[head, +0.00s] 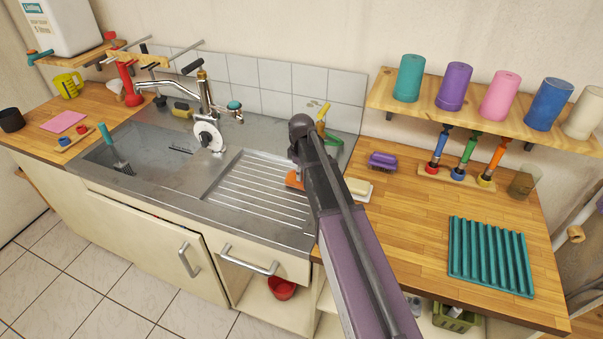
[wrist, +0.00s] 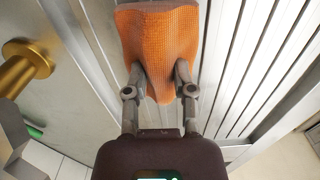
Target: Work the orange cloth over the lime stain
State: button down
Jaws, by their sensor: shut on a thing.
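The orange cloth (wrist: 157,38) is pinched between the two fingers of my gripper (wrist: 161,76) in the wrist view. It hangs bunched beyond the fingertips, over the metal drainboard. In the head view only a small part of the cloth (head: 293,181) shows, left of my arm, at the right part of the ridged drainboard (head: 257,192). My arm hides the gripper there. I cannot tell whether the cloth touches the metal. I cannot make out a lime stain for sure in either view; the cloth or my arm may cover it.
The sink basin (head: 120,150) and tap (head: 205,95) lie to the left. A green-and-yellow tool (head: 333,140) stands behind my arm. On the right wooden counter are a purple brush (head: 382,160), a pale block (head: 359,188) and a teal ribbed mat (head: 490,258). A cup shelf (head: 480,108) hangs above.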

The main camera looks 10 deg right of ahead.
jog(key=shift+w, duration=0.1)
jog(key=shift+w+d, duration=0.7)
jog(key=shift+w, duration=0.15)
jog(key=shift+s+a, duration=0.1)
jog(key=shift+s, duration=0.05)
jog(key=shift+s+a, duration=0.6)
jog(key=shift+s, duration=0.25)
jog(key=shift+w+d, duration=0.35)
jog(key=shift+w, duration=0.2)
dwell(0.3)
